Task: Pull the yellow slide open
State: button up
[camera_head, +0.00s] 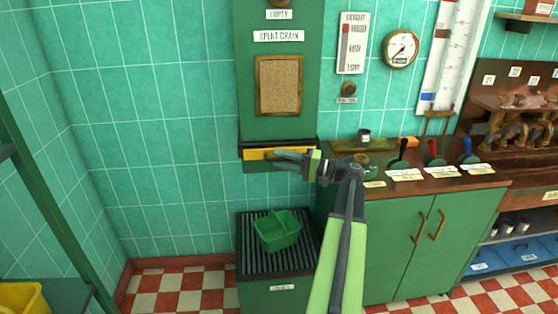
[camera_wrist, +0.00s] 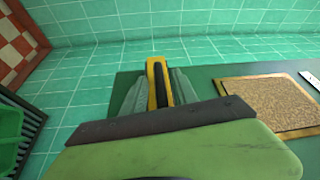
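The yellow slide (camera_head: 256,154) is a horizontal bar low on the green spent grain panel (camera_head: 246,90) in the head view. My gripper (camera_head: 290,157) is at its right half, reaching in from the right. In the wrist view a yellow part with a dark middle (camera_wrist: 157,85) stands between the two grey-green fingers of my gripper (camera_wrist: 158,92), one finger on each side. The fingers are close to the yellow part, but I cannot tell whether they press on it. The lower part of the fingers is hidden behind my wrist.
Below the slide, a green bin (camera_head: 277,231) sits on a slatted green stand (camera_head: 252,268). To the right is a green cabinet (camera_head: 392,240) with a wooden top and coloured levers. Tiled wall is clear to the left.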

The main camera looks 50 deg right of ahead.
jog(key=shift+w+a, duration=0.1)
jog(key=shift+w, duration=0.05)
jog(key=shift+c, duration=0.4)
grip_shut()
dwell(1.0)
